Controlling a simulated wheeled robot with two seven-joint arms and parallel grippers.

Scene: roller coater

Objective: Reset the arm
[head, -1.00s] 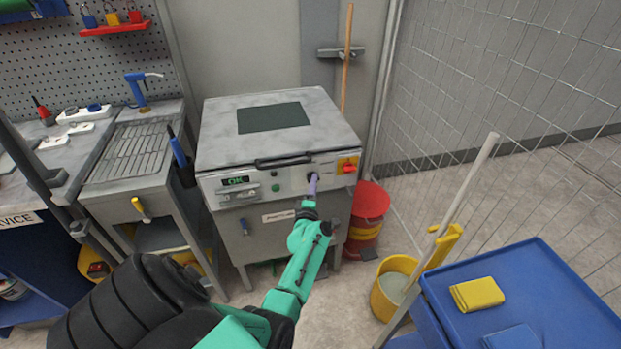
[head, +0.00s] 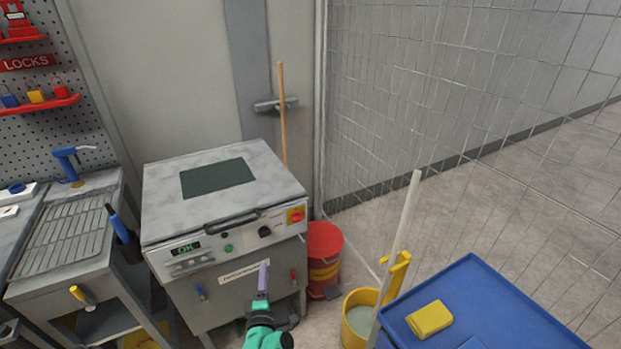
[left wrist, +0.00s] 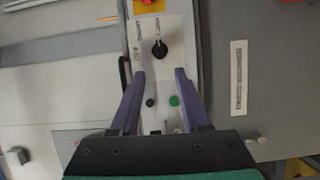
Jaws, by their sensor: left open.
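My left gripper (head: 263,268) has a teal body and purple fingers. It is open and empty in front of the roller coater (head: 158,213), below its control panel. In the left wrist view the gripper's fingers (left wrist: 160,74) stand apart, with nothing between them. The panel's black rotary knob (head: 265,231) is clear of the fingers and also shows beyond the fingertips in the left wrist view (left wrist: 159,49). The display (head: 185,248) reads OK in green. A green button (head: 228,249) and a red switch on yellow (head: 296,215) are on the same panel. My right gripper is out of view.
A blue cart (head: 490,300) with a yellow cloth (head: 429,319) stands at the right. A yellow bucket (head: 359,324) and a red bin (head: 323,252) stand between it and the coater. A drain-rack bench (head: 70,235) is at the left. A wire fence (head: 440,95) runs behind.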

